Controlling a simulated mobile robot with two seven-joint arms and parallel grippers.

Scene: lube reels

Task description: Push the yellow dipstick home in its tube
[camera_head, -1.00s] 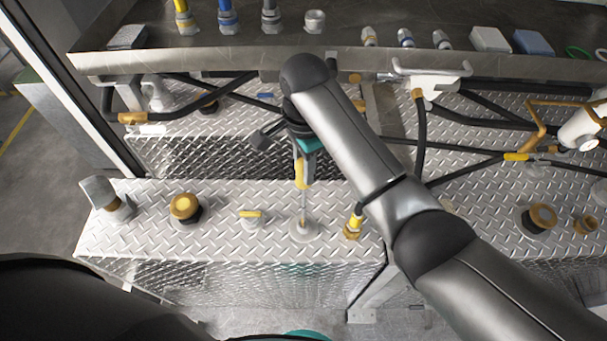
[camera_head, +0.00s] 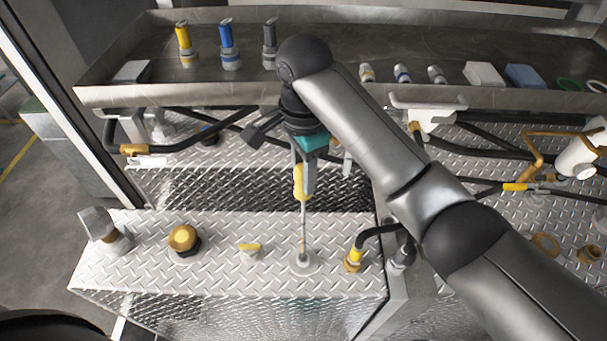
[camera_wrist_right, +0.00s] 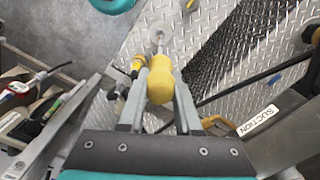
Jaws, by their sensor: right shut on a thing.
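The yellow dipstick handle (camera_head: 299,182) stands upright above the tread-plate box, and its thin rod runs down to the round pale tube mouth (camera_head: 304,262). A long piece of rod shows between handle and tube. How deep the tip sits is hidden. My right gripper (camera_head: 303,190) is shut on the handle from above and behind. In the right wrist view the yellow handle (camera_wrist_right: 160,82) sits between the two fingers, with the rod pointing to the tube's pale disc (camera_wrist_right: 160,34). My left gripper is not in view.
A grey breather (camera_head: 104,231) is at left. The metal tray (camera_head: 330,72) with nozzles lies behind the arm.

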